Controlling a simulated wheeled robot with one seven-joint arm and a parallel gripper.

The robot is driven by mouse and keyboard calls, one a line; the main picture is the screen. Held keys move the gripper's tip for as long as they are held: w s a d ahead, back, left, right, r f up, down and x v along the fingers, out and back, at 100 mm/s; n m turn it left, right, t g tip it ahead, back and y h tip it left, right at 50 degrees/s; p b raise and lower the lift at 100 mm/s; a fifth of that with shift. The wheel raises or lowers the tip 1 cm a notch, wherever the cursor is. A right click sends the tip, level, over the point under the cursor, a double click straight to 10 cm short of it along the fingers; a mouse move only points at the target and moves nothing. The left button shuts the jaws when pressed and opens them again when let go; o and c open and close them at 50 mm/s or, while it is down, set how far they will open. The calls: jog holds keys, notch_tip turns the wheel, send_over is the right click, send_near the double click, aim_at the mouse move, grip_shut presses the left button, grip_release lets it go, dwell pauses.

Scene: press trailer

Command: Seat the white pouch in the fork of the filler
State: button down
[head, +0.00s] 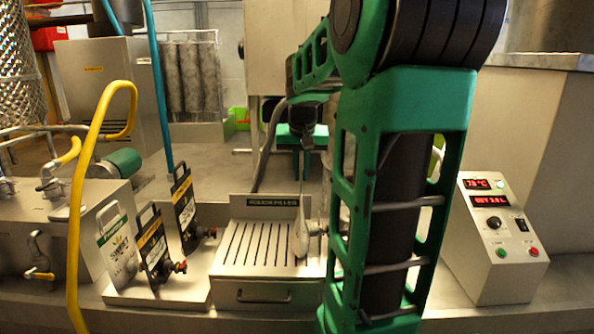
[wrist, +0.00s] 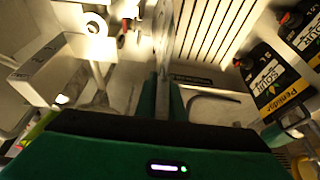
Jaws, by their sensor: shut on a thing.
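The white pouch (head: 300,238) hangs upright and nearly edge-on in the head view, thin at the top and bulging at the bottom. It is over the right part of the slotted tray of the pouch filler (head: 228,271). My gripper (head: 304,132) is above it, shut on its top. In the wrist view the pouch (wrist: 165,32) is a thin pale strip running up from between my fingers (wrist: 163,95). A pale round part of the filler (head: 316,228) is close to the pouch's right side; I cannot tell if they touch. My arm hides the filler's right side, and the fork is unclear.
A control box (head: 497,245) with red displays stands at the right. A yellow hose (head: 78,210) rises at the left.

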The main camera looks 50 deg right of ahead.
jog(key=shift+f, duration=0.65)
dwell(0.7)
jog(key=c, duration=1.8)
grip_release()
jog(key=shift+r, duration=0.1)
jog(key=v, duration=1)
jog(key=shift+r, duration=0.25)
jog(key=shift+s+a+f, duration=0.1)
